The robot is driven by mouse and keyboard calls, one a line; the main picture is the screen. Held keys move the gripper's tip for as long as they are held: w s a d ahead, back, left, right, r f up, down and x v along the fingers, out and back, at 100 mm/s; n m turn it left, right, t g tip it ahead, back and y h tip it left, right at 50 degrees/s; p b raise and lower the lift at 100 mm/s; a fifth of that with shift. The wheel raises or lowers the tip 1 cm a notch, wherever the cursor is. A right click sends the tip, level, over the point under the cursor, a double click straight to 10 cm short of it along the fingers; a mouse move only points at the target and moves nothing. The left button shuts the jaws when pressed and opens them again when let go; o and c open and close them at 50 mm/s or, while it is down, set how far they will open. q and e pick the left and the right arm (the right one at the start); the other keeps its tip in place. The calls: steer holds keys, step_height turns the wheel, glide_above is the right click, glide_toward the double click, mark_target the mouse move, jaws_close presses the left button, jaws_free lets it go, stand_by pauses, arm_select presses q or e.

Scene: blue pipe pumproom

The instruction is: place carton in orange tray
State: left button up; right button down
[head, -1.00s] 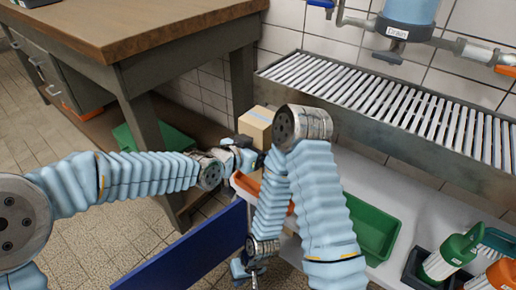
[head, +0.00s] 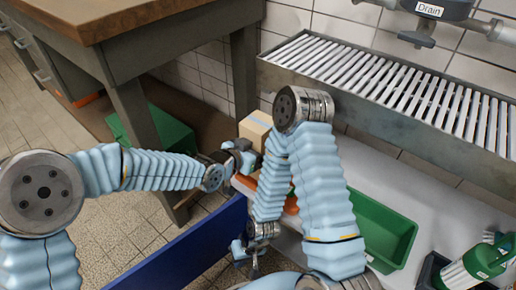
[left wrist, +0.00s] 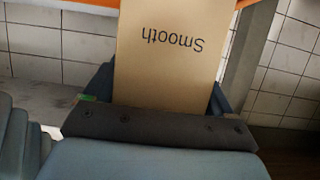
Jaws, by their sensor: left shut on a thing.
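In the left wrist view the carton (left wrist: 168,50) shows upside-down "Smooth" lettering and sits between the fingers. The orange tray (head: 243,184) lies on the counter below and beside the carton, largely hidden by my arms. An orange band (left wrist: 75,5) shows behind the carton in the left wrist view. I cannot tell whether the carton touches the tray. My right gripper (head: 252,266) hangs low at the blue panel's right end; its fingers are unclear.
A green tray (head: 382,228) sits on the white counter (head: 425,195), right of my right arm. A dark caddy with a green-and-white bottle (head: 478,262) is at the right. A slatted metal rack (head: 385,85) runs above the counter. A wooden workbench (head: 150,20) stands left.

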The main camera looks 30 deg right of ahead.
arm_select(q)
steer(key=shift+f+b, duration=0.3)
steer(key=shift+b, duration=0.1)
steer(key=o, duration=1)
steer(key=shift+r, duration=0.1)
steer(key=shift+r+p, duration=0.25)
steer(key=shift+p, duration=0.15)
steer(key=shift+a+r, duration=0.15)
steer(key=shift+a, duration=0.2)
steer(key=v, duration=1.1)
steer(key=shift+s, duration=0.2)
steer(key=shift+a, duration=0.1)
